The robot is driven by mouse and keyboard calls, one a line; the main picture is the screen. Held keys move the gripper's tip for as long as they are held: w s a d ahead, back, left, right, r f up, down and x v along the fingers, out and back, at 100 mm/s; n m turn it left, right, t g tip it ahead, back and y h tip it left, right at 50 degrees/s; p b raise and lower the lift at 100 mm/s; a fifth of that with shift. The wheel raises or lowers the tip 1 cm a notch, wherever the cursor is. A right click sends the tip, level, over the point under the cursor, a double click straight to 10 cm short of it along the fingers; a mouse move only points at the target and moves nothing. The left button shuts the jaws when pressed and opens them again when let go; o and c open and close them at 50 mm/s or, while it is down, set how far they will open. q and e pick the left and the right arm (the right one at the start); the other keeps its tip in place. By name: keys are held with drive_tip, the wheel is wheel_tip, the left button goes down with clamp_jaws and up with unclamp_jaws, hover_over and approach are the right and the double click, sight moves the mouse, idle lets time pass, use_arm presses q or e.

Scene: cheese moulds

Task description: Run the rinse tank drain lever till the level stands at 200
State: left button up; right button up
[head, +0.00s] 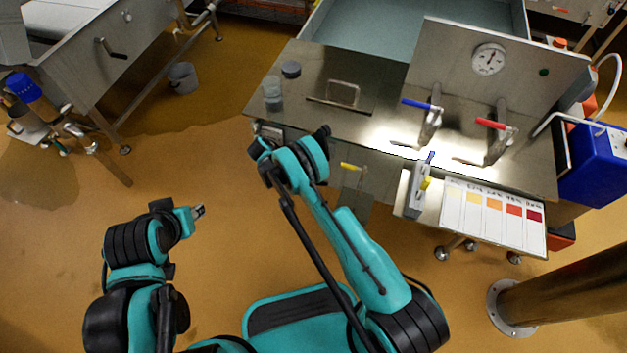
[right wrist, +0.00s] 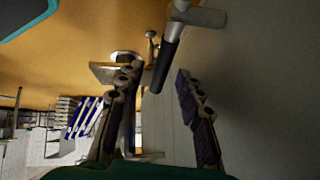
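The rinse tank (head: 410,32) is a steel basin behind the bench, with greenish water in it. A round white gauge (head: 488,59) is on the upright steel panel; its figures are too small to read. My right gripper (head: 324,134) is at the bench's front edge. In the right wrist view its fingers (right wrist: 158,112) stand apart on either side of the end of a dark lever handle (right wrist: 169,66) on a steel fitting (right wrist: 195,14). I see no clear grip on it. My left gripper (head: 198,211) is low over the floor, away from the bench; its fingers are too small to judge.
The bench (head: 375,125) carries a blue-handled valve (head: 420,105) and a red-handled valve (head: 491,124). A yellow handle (head: 351,166) is below the front edge. A colour chart (head: 490,215) hangs in front. A blue container (head: 590,165) stands right.

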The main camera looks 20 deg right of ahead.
wheel_tip(320, 180, up, 10)
idle(0.6)
drive_tip(key=shift+c, duration=0.4)
